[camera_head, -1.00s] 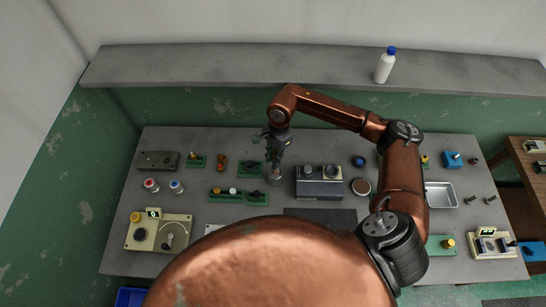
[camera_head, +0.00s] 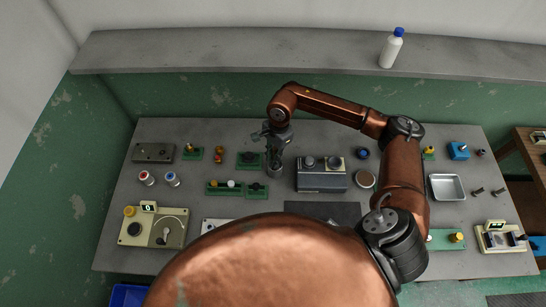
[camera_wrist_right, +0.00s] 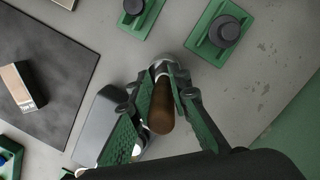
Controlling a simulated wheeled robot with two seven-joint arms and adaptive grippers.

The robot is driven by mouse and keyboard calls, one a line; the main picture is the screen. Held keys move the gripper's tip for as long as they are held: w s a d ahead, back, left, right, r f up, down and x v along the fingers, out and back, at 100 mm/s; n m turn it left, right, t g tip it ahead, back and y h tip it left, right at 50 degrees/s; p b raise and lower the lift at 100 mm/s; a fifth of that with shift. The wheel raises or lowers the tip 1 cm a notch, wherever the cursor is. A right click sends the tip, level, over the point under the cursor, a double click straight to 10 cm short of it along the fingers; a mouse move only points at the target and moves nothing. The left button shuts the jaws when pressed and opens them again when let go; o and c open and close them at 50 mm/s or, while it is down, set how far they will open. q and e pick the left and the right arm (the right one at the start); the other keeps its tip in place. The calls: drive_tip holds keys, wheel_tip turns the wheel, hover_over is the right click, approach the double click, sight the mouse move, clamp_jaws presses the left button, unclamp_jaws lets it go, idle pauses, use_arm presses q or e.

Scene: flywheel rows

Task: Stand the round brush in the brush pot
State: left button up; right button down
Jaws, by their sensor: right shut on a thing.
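My right gripper (camera_head: 275,150) is at the back middle of the bench, left of the grey box with knobs. In the right wrist view its green fingers (camera_wrist_right: 163,98) are shut on the brown wooden handle of the round brush (camera_wrist_right: 161,112). The handle's end points toward the wrist camera. A light grey round thing, apparently the brush pot (camera_wrist_right: 171,67), shows at the far end of the handle. It also shows in the head view as a grey cylinder (camera_head: 274,167) below the gripper. I cannot tell how deep the brush sits in it. My left gripper is out of view.
The grey box (camera_head: 322,181) stands close to the right of the gripper. Green stands with knobs (camera_head: 250,160) are on its left. A dark mat (camera_head: 322,209) lies in front. A metal tray (camera_head: 446,187) is at right; a white bottle (camera_head: 391,50) is on the shelf.

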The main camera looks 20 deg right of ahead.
drive_tip(key=c, duration=1.7)
unclamp_jaws()
drive_tip(key=shift+c, duration=0.2)
drive_tip(key=shift+r, duration=0.1)
drive_tip(key=r, duration=0.4)
drive_tip(key=d+r, duration=0.1)
drive_tip(key=r, duration=0.6)
drive_tip(key=shift+w+d+r, duration=0.35)
drive_tip(key=shift+d+r, duration=0.05)
drive_tip(key=shift+s+f, duration=0.1)
